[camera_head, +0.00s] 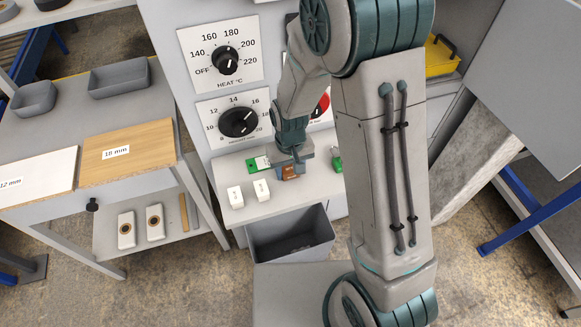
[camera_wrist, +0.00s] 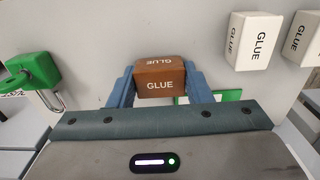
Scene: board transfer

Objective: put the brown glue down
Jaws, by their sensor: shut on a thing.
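The brown glue block (camera_head: 290,173), lettered GLUE, is between the fingers of my gripper (camera_head: 291,165) at the grey ledge of the machine. In the wrist view the glue (camera_wrist: 162,80) sits upright between the two blue fingers of my gripper (camera_wrist: 160,85), which are shut on its sides. I cannot tell whether its underside touches the ledge (camera_head: 290,205). Two white glue blocks, one (camera_head: 235,197) and another (camera_head: 262,190), stand on the ledge to its left. They also show at the right of the wrist view (camera_wrist: 253,41).
A green flat piece (camera_head: 258,178) lies beside my gripper, partly hidden by it. A green padlock (camera_head: 337,163) is to the right. A grey open bin (camera_head: 290,240) is below the ledge. Heat (camera_head: 226,61) and lower (camera_head: 238,122) dials are on the panel behind.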

